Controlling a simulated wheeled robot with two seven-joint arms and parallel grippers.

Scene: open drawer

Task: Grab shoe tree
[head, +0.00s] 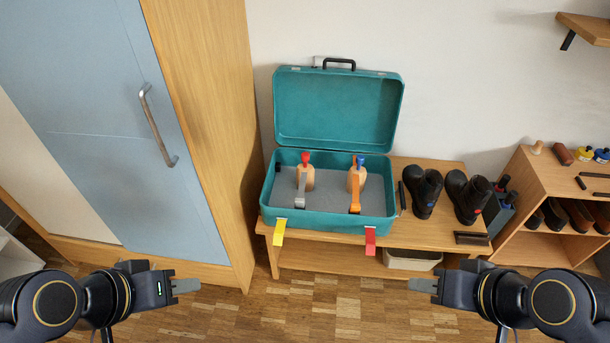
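Two wooden shoe trees stand in the open teal suitcase on the bench. The left shoe tree (306,179) has a red knob and a grey strap-like piece in front of it. The right shoe tree (352,181) has a blue knob and an orange piece in front of it. The suitcase (330,222) has its lid up against the wall. My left gripper (198,285) is low at the left, in front of the cabinet, well short of the suitcase. My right gripper (411,285) is low at the right, in front of the bench. Both look empty; their finger gap cannot be made out.
A yellow tag (279,233) and a red tag (370,241) hang at the suitcase front. Black boots (422,192) stand right of it on the bench (443,240). A blue-doored cabinet (100,130) is at left, a shoe shelf (545,180) at right. The floor in front is clear.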

